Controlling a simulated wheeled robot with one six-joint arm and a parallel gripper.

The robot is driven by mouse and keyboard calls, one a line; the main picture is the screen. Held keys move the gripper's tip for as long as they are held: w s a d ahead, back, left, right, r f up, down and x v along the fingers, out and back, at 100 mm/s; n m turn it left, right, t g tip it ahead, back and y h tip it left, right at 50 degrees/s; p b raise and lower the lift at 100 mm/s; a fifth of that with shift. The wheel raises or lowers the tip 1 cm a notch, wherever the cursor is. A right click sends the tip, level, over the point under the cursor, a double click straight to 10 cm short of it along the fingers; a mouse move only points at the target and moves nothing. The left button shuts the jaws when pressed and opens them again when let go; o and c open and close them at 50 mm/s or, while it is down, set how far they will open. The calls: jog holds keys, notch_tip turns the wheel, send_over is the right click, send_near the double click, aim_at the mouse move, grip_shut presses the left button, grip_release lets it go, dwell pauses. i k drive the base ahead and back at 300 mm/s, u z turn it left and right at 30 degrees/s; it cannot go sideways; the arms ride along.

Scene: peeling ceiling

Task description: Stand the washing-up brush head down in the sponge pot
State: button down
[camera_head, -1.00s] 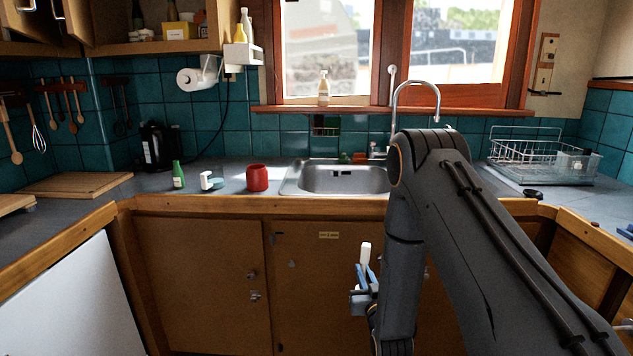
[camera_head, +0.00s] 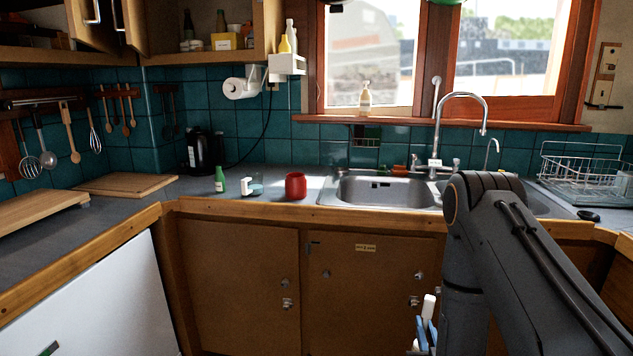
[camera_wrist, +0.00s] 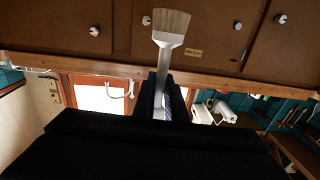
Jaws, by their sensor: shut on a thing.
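The washing-up brush shows in the wrist view with a pale bristle head (camera_wrist: 172,27) and a grey-white handle (camera_wrist: 162,70). My gripper (camera_wrist: 161,102) is shut on the handle, and the head sticks out beyond the fingers. In the head view my gripper (camera_head: 425,333) is low, in front of the cupboard doors and below the counter edge, with a white end of the brush (camera_head: 429,306) above its blue fingers. A red pot (camera_head: 295,186), which looks like the sponge pot, stands upright on the counter left of the sink. Its inside is hidden.
A green bottle (camera_head: 220,180) and a small white item (camera_head: 247,186) stand left of the pot. The sink (camera_head: 345,192) with its tap is to the right. The wooden counter edge (camera_head: 300,213) lies between my gripper and the pot. A dish rack (camera_head: 580,170) is far right.

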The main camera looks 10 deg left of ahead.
aim_at(298, 195)
jog(key=u, duration=0.3)
jog(key=i, duration=0.8)
jog(key=u, duration=1)
jog(key=i, duration=0.5)
jog(key=u, duration=0.25)
